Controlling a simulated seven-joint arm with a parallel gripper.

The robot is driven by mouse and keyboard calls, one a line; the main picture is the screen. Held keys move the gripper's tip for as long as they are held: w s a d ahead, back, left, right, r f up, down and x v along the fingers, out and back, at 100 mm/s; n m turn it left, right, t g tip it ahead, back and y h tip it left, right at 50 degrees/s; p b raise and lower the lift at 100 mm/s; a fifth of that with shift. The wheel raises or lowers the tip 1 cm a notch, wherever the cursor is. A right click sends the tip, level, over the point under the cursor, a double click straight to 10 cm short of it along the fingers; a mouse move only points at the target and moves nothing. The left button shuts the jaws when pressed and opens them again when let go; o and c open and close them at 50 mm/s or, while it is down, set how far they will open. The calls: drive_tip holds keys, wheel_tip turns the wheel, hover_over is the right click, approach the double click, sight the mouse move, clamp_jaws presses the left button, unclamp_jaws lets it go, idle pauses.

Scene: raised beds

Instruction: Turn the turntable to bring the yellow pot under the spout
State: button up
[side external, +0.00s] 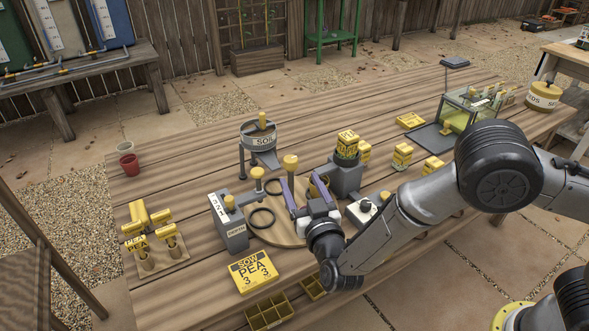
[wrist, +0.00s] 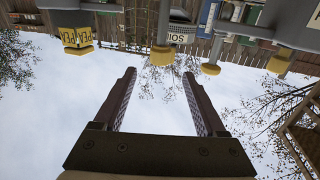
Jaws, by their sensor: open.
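The turntable (side external: 287,236) is a round wooden disc on the table, with dark rings on top. A yellow, pot-like thing (side external: 318,184) shows at its right side, partly hidden behind my gripper; I cannot tell its full shape. My gripper (side external: 304,190) is open over the disc's right part, fingers pointing up and away. In the wrist view the gap between its fingers (wrist: 159,75) is empty.
A yellow-knobbed post (side external: 290,163) rises close to the fingers. A grey box (side external: 232,224) stands left of the disc, another grey block (side external: 346,180) behind right. A yellow seed packet (side external: 253,271) lies in front.

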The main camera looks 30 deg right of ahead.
drive_tip(key=v, duration=0.5)
